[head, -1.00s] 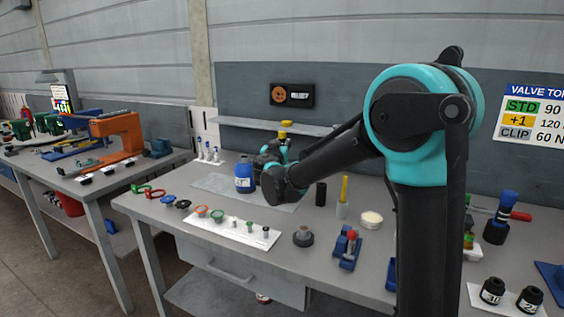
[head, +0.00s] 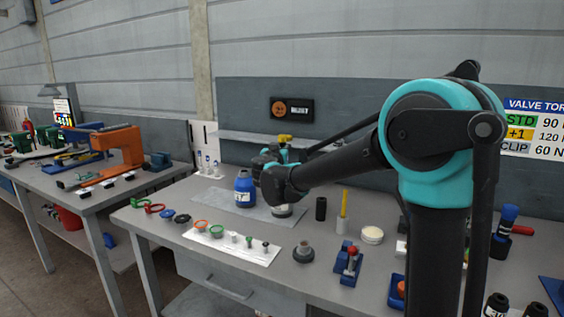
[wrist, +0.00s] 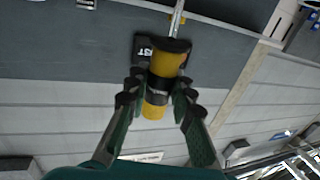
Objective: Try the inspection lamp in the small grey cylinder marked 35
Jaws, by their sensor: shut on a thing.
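My gripper (wrist: 157,86) is shut on a yellow and black lamp-like body (wrist: 166,64) in the wrist view, with dark fingers on both sides of its middle. In the head view my gripper (head: 268,163) is raised over the back of the bench, partly behind my own wrist, and the lamp's yellow end (head: 285,139) shows above it. A blue cylinder (head: 245,188) with a white label stands just left of my wrist. A small pale and grey round thing (head: 283,211) shows under my wrist, mostly hidden. I cannot read a 35 on anything.
A dark cylinder (head: 321,208) and a yellow rod in a pale holder (head: 342,212) stand right of my wrist. A white strip (head: 225,246) with small rings and pegs lies in front. A shelf (head: 240,137) and black sign (head: 291,109) are behind.

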